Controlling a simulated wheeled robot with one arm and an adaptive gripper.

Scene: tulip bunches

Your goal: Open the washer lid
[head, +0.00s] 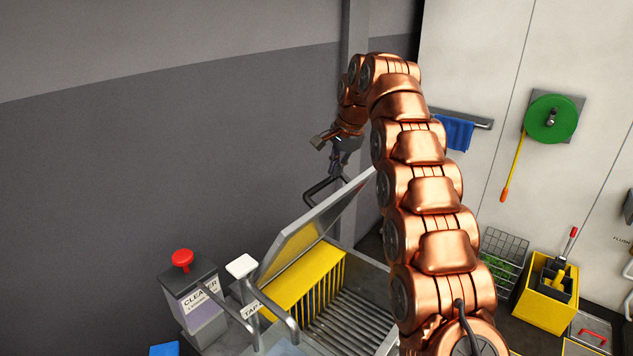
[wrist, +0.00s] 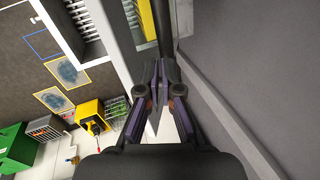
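The washer lid (head: 312,232) is a grey metal panel, raised and tilted up over the washer, which shows yellow inner parts and a slatted rack. Its dark bar handle (head: 318,188) sticks out at the lid's upper edge. My gripper (head: 337,170) is at the handle, small and partly dark in the head view. In the wrist view, my gripper's fingertips (wrist: 163,64) are close together with the dark handle bar (wrist: 164,25) running in between them. They look shut on it, though the exact contact is small. My arm hides the washer's right side.
A cleaner dispenser (head: 194,305) with a red knob and a tap (head: 243,268) stand at the washer's front left. A grey wall (head: 150,150) lies behind. A wire basket (head: 503,250) and a yellow bin (head: 546,298) stand at the right.

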